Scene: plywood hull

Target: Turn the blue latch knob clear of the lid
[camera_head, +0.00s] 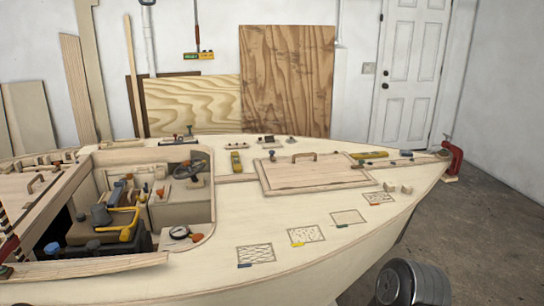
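A flat wooden lid (312,174) with a bar handle (303,156) lies on the pale plywood deck, right of centre. A small dark knob (271,155) stands at its far left edge; its colour is too small to tell, and so is whether it overlaps the lid. A second wooden panel (14,192) with a handle lies at the far left. A small blue round piece (53,247) shows on a dark box in the open cockpit. I cannot tell which piece is the latch knob. Neither of my grippers is in view.
The cockpit opening holds a yellow-handled tool (125,228) and other gear. A round gauge (180,232) sits at its near right corner. Several small patches (255,254) lie along the near deck. A red clamp (453,158) grips the right tip.

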